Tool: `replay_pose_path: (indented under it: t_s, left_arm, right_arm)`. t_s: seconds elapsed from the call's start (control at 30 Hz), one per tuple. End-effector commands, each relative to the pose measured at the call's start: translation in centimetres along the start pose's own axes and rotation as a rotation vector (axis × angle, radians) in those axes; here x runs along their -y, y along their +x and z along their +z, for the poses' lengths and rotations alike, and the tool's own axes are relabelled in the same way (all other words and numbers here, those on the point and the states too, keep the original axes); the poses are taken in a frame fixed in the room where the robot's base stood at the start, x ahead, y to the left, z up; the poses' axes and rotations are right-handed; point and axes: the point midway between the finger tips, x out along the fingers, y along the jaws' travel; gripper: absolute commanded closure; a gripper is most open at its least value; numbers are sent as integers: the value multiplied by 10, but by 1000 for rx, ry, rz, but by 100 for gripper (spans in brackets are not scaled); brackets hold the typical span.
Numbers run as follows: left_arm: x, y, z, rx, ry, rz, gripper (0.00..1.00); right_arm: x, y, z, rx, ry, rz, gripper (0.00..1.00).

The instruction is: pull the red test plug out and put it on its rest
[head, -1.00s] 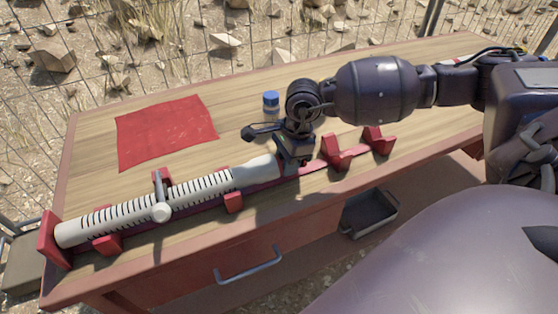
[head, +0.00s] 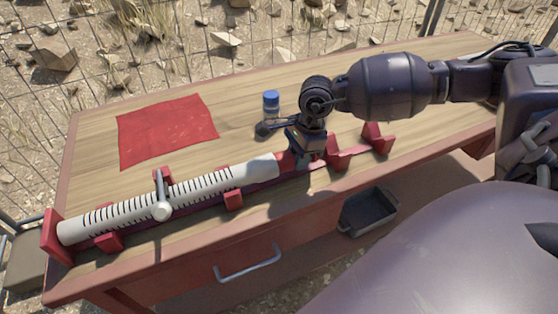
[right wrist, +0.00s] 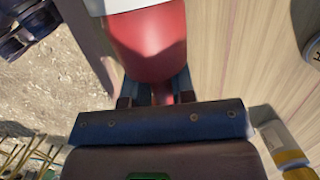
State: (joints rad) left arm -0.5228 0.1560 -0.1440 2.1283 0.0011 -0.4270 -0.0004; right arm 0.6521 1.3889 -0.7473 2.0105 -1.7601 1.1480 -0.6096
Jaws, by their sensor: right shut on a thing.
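The red test plug (head: 286,160) shows between the right end of the white ribbed tube (head: 205,187) and my right gripper (head: 304,156). The gripper is shut on its narrow end. In the right wrist view the plug (right wrist: 148,42) is a broad red body with a thin stem between the fingers (right wrist: 157,92). The tube's white rim (right wrist: 108,5) borders it at the top. I cannot tell whether part of the plug is still inside the tube. Red cradles (head: 336,153) stand just right of the gripper, seemingly empty. My left gripper is out of view.
The tube lies in red supports with a grey clamp lever (head: 161,190) across it. A red cloth (head: 165,130) and a blue-capped jar (head: 271,102) are on the wooden bench behind. A dark tray (head: 368,213) sits below the bench edge. The bench's back right is clear.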

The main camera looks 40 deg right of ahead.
Motion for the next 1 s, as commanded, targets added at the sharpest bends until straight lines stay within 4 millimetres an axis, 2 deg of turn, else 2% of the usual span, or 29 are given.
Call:
replay_pose_path:
  t_s: [0.5, 1.0]
  left_arm:
    - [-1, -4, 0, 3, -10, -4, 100]
    - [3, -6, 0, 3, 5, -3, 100]
  right_arm:
    - [0, -4, -16, 1, 2, -1, 94]
    - [0, -7, -16, 1, 0, -2, 94]
